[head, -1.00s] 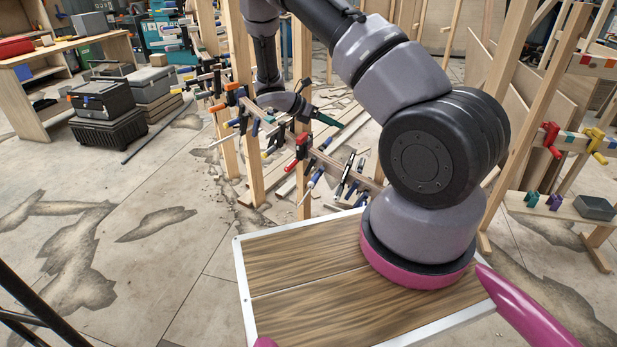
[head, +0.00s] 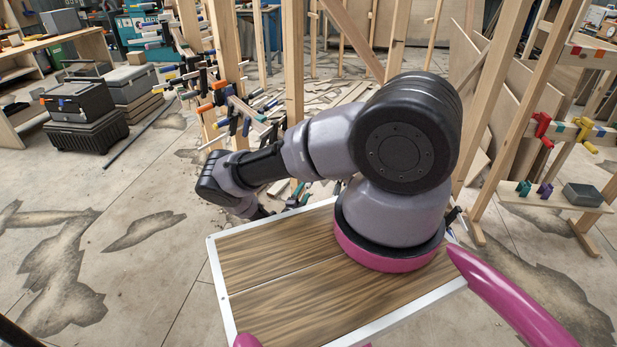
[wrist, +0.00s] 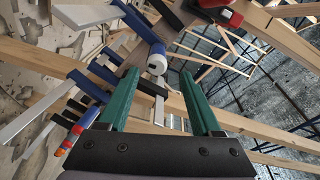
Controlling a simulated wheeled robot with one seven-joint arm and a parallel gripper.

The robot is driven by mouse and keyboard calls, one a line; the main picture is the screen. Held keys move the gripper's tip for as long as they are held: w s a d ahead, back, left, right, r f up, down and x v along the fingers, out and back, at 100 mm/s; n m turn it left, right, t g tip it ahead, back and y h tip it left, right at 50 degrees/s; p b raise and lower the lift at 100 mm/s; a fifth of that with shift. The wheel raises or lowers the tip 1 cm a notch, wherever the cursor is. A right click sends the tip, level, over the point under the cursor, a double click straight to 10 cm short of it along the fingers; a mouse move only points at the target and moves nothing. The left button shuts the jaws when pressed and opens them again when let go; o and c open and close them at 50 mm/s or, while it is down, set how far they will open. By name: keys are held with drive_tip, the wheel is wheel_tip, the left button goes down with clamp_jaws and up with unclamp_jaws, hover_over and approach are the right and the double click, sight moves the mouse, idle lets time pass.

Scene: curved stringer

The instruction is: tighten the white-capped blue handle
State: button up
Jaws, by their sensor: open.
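The blue handle with the white cap (wrist: 157,62) shows in the wrist view, its white end facing my camera. It appears between the tips of my gripper's green fingers (wrist: 159,78), which are spread wide with a gap on both sides. I cannot tell whether the handle is beyond the tips or just within them. A grey metal bar (wrist: 158,108) shows below it, also between the fingers.
Other clamps with blue handles (wrist: 88,84) and grey bars crowd the left of the wrist view. A red clamp part (wrist: 222,14) is near the top. Wooden posts (head: 294,60) stand close around. Open floor (head: 150,240) lies to the left.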

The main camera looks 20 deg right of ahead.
drive_tip(key=shift+f+n, duration=0.25)
drive_tip(key=shift+n, duration=0.05)
drive_tip(key=shift+w+d, duration=0.2)
drive_tip(key=shift+w, duration=0.05)
drive_tip(key=x, duration=1)
drive_tip(key=shift+w, duration=0.1)
drive_tip(key=shift+c, duration=0.3)
clamp_jaws()
